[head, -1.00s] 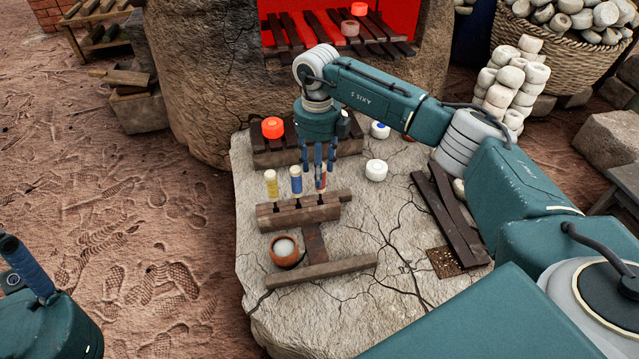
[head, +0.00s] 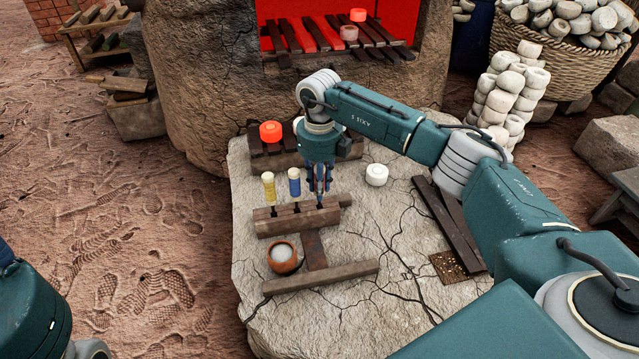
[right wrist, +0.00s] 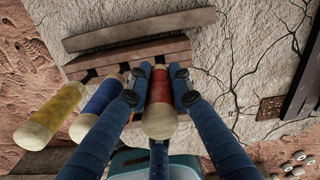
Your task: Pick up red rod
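The red rod (right wrist: 160,100) stands in the wooden rack (head: 290,222), at the right end of the row. In the head view my right gripper (head: 319,188) comes down over it from above and mostly hides it. In the right wrist view the blue fingers (right wrist: 160,72) lie against both sides of the rod, with no clear gap. The blue rod (head: 294,183) and the yellow rod (head: 269,187) stand to its left in the same rack. Only a sliver of my left gripper's blue part shows at the left edge, so its fingers cannot be judged.
A white ring-shaped piece (head: 376,175) lies right of the gripper. A glowing orange piece (head: 270,132) rests on slats behind. Dark planks (head: 447,222) lie at right.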

